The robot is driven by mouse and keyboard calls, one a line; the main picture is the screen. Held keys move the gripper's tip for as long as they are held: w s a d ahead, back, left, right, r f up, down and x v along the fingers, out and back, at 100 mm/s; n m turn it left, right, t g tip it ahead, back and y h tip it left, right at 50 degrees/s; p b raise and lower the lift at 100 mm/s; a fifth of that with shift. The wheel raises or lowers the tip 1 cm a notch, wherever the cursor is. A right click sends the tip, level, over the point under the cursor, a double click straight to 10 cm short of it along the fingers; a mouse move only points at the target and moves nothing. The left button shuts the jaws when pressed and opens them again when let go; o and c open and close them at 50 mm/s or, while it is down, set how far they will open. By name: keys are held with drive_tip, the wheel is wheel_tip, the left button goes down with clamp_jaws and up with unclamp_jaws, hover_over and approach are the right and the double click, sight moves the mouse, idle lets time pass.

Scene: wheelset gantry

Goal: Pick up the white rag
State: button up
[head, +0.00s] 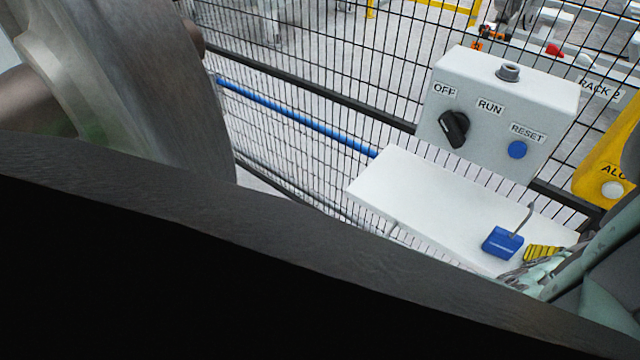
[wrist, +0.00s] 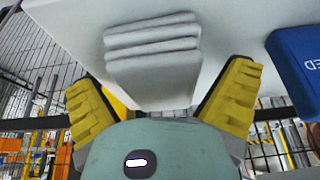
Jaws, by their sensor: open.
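The white rag (wrist: 152,58) is a folded, layered pad against the white shelf (head: 420,195) in the wrist view. My gripper (wrist: 160,88) is open, with one yellow finger on each side of the rag. Gaps show between the fingers and the rag, so it is not clamped. The rag's near end is partly hidden behind my gripper's body. In the head view a yellow finger of my gripper (head: 541,254) shows at the shelf's right end; the rag cannot be made out there.
A blue padlock-like block (head: 503,243) with a thin hook lies on the shelf beside my gripper; its blue face also shows in the wrist view (wrist: 296,65). A control box (head: 490,125) with OFF, RUN and RESET labels stands behind. Black mesh fencing (head: 330,60) runs behind the shelf.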

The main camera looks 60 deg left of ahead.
drive_tip(key=shift+a, duration=0.1)
drive_tip(key=c, duration=1.2)
drive_tip(key=shift+r, duration=0.15)
drive_tip(key=shift+r+p, duration=0.2)
drive_tip(key=shift+p, duration=0.1)
wheel_tip(320, 180, up, 4)
drive_tip(key=p, duration=0.3)
drive_tip(key=shift+r, duration=0.25)
drive_tip(key=s, duration=1)
drive_tip(key=s+d, duration=0.1)
drive_tip(key=s, duration=0.4)
drive_tip(key=shift+d, duration=0.1)
drive_tip(key=shift+c, duration=0.2)
drive_tip(key=shift+s+r, duration=0.15)
drive_tip(key=shift+s, duration=0.35)
